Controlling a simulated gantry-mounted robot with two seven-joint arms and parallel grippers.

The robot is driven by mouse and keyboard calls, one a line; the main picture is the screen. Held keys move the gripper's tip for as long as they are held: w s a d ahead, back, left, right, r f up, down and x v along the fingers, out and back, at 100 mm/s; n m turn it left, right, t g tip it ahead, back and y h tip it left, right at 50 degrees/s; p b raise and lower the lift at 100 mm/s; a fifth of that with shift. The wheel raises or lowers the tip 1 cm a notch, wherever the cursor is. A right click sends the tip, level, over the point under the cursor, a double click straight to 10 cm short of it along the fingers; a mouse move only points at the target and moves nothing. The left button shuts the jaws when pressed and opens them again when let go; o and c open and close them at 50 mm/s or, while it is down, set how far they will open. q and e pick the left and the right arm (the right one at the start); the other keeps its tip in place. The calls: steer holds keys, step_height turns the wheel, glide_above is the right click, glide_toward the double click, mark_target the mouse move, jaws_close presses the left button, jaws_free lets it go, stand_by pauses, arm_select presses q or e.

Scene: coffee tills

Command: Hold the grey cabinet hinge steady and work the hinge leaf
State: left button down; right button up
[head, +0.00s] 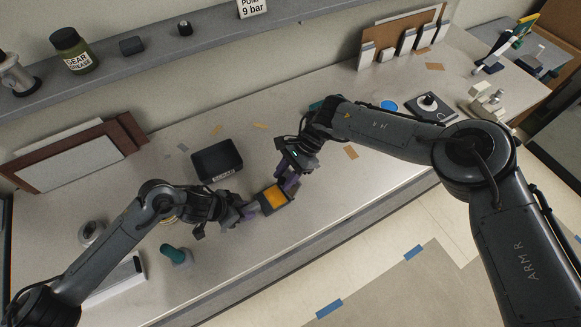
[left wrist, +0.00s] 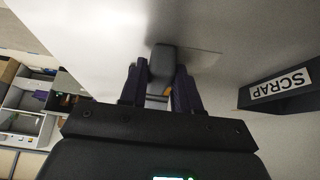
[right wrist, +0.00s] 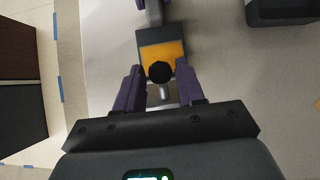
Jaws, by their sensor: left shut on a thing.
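The grey cabinet hinge (head: 263,206) with an orange face (head: 274,196) is between my two grippers over the counter's front part. My left gripper (head: 249,209) is shut on the hinge's grey end, which shows between its purple fingers in the left wrist view (left wrist: 162,62). In the right wrist view the orange face (right wrist: 165,52) lies ahead of my right gripper (right wrist: 160,78). A round black knob (right wrist: 160,72) and a short grey pin sit between its fingers, which stand apart and look open. Whether either finger touches the knob is unclear.
A black bin (head: 216,160) stands just behind the hinge; its SCRAP label shows in the left wrist view (left wrist: 282,86). A teal-topped piece (head: 175,255) stands front left. The counter's front edge is close below the hinge.

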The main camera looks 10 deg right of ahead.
steer(key=c, duration=0.5)
steer(key=shift+a, duration=0.15)
steer(key=shift+s+a+f, duration=0.2)
steer(key=shift+s+a, duration=0.1)
steer(key=shift+a, duration=0.15)
steer(key=o, duration=0.9)
steer(key=shift+d, duration=0.1)
steer(key=v, duration=1.2)
